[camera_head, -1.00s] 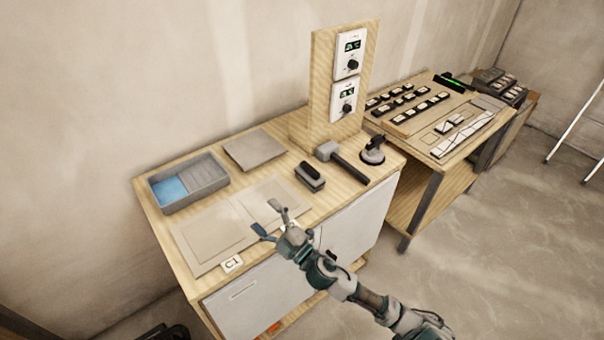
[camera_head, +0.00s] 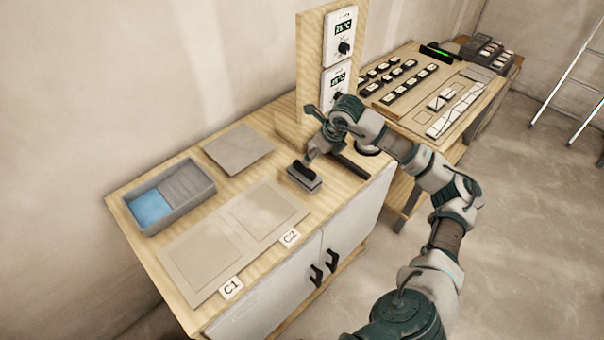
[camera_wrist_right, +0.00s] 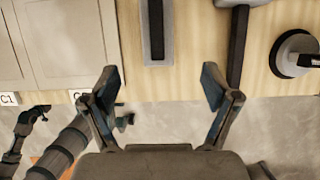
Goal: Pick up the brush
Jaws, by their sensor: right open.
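The brush (camera_head: 304,177), a grey block with a black grip on top, lies on the wooden workbench (camera_head: 182,303) right of the tile panels. In the right wrist view the brush (camera_wrist_right: 157,35) is straight ahead, centred beyond the fingertips and cut off by the top edge. My right gripper (camera_head: 312,135) is above the bench by the brush and partly covers the mallet in the head view. In the wrist view this gripper (camera_wrist_right: 160,78) is open, with nothing between its fingers. It looks apart from the brush.
A mallet (camera_wrist_right: 236,45) and a round black-handled suction cup (camera_wrist_right: 297,52) lie right of the brush. A grey tray with a blue part (camera_head: 206,197), a loose tile (camera_head: 239,149) and panels C1 (camera_head: 200,255) and C2 (camera_head: 265,209) are left. A thermostat post (camera_head: 312,60) stands behind.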

